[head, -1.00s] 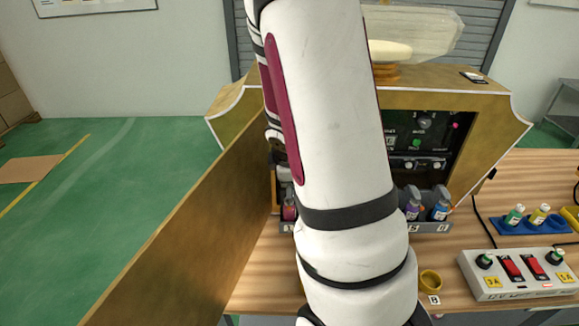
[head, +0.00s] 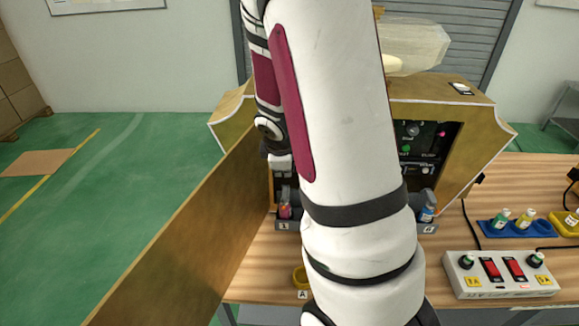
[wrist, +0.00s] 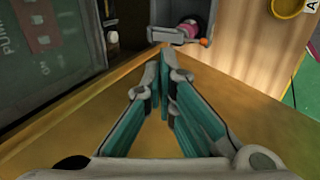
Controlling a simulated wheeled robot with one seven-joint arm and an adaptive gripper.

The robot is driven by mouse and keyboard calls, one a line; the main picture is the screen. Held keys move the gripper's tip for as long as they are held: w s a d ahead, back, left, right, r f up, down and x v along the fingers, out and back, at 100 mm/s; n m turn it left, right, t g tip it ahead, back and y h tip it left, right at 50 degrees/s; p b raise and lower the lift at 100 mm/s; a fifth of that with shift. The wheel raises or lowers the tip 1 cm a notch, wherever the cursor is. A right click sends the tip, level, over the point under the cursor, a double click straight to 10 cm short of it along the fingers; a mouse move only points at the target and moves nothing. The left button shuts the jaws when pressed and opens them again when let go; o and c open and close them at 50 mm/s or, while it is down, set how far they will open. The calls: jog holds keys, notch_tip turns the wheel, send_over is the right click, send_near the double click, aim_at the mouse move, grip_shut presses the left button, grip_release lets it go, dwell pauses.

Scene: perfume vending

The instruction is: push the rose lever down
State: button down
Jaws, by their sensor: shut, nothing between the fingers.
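My gripper (wrist: 165,65) is shut and empty in the wrist view, its fingertips pointing toward a grey tray. A grey bar with an orange tip (wrist: 204,42) lies just right of and beyond the fingertips, with a visible gap. I cannot tell for sure whether this is the rose lever. A pink bottle (wrist: 188,28) is in the tray behind it. The pink bottle also shows in the head view (head: 285,211), in the bay marked 1. In the head view my arm hides my fingertips and the middle of the machine.
A brown panel (head: 190,240) stands along the machine's left side. A yellow cup (head: 299,277) sits on the table by label A. A blue bottle (head: 427,212) stands right of my arm. A white switch box (head: 500,275) and small bottles in a blue rack (head: 515,227) are farther right.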

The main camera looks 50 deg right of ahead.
jog(key=shift+p+v, duration=1.2)
jog(key=shift+v, duration=0.6)
jog(key=shift+w+d+r, duration=0.1)
jog(key=s+a+r+m+t+y, duration=0.1)
jog(key=s+a+r+m, duration=0.3)
jog(key=a+r, duration=0.55)
jog(key=s+a+r+m+t+y, duration=0.1)
jog(key=s+a+r+m, duration=0.2)
jog(key=s+a+r, duration=0.45)
jog(key=s+a+r+m+y, duration=0.1)
jog(key=s+a+r, duration=0.4)
jog(key=s+a, duration=0.1)
jog(key=shift+s+a+y, duration=0.3)
jog(key=shift+a+y, duration=0.1)
jog(key=shift+a, duration=0.1)
jog(key=shift+d+r, duration=0.1)
jog(key=shift+r, duration=0.05)
